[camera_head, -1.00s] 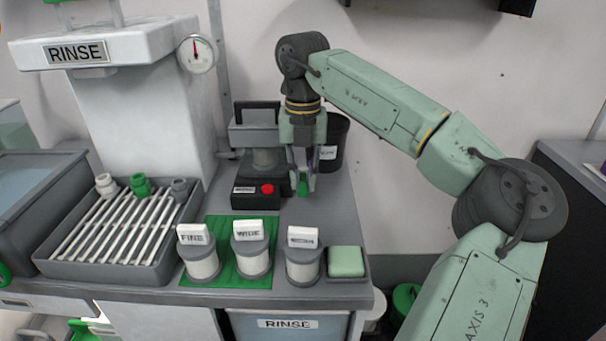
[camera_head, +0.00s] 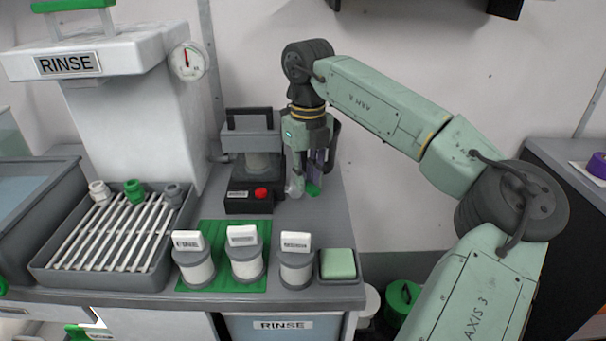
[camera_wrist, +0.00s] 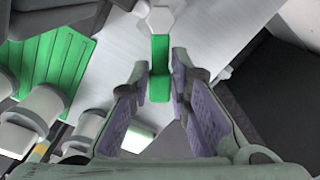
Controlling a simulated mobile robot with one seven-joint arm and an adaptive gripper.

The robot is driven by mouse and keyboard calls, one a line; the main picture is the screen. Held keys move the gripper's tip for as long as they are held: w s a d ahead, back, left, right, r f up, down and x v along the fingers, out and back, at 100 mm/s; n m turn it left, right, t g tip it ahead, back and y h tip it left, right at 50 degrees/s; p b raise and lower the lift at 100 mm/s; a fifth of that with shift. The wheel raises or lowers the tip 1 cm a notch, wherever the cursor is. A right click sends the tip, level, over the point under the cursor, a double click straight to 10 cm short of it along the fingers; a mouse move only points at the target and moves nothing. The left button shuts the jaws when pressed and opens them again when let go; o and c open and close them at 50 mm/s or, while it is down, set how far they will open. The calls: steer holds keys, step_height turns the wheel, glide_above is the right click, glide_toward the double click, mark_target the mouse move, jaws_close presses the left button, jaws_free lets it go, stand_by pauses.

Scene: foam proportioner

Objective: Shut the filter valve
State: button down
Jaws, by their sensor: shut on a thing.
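My gripper (camera_head: 306,180) points down over the back right of the grey counter, just right of a black-based press with a red button. It is shut on a green bar (camera_head: 313,190). A pale, hexagon-like end (camera_head: 295,187) shows beside the fingers. In the wrist view the green bar (camera_wrist: 160,60) lies between the tips of my gripper (camera_wrist: 160,78), with its pale hexagonal end (camera_wrist: 160,19) beyond them. I cannot tell which visible part is the filter valve. A green handle-like part (camera_head: 3,287) shows only partly at the left edge.
The press (camera_head: 249,200) stands close left of my gripper. Several lidded canisters (camera_head: 246,262) and a green block (camera_head: 338,263) line the counter's front. A slatted rack (camera_head: 105,240) and the RINSE unit (camera_head: 125,120) stand left. A dark bucket is mostly hidden behind my gripper.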

steer(key=shift+w+d+r+n, duration=0.1)
steer(key=shift+w+d+n, duration=0.25)
steer(key=shift+n, duration=0.65)
steer(key=c, duration=1.5)
jaws_free()
step_height(320, 180, up, 12)
steer(key=shift+f, duration=0.1)
steer(key=shift+c, duration=0.2)
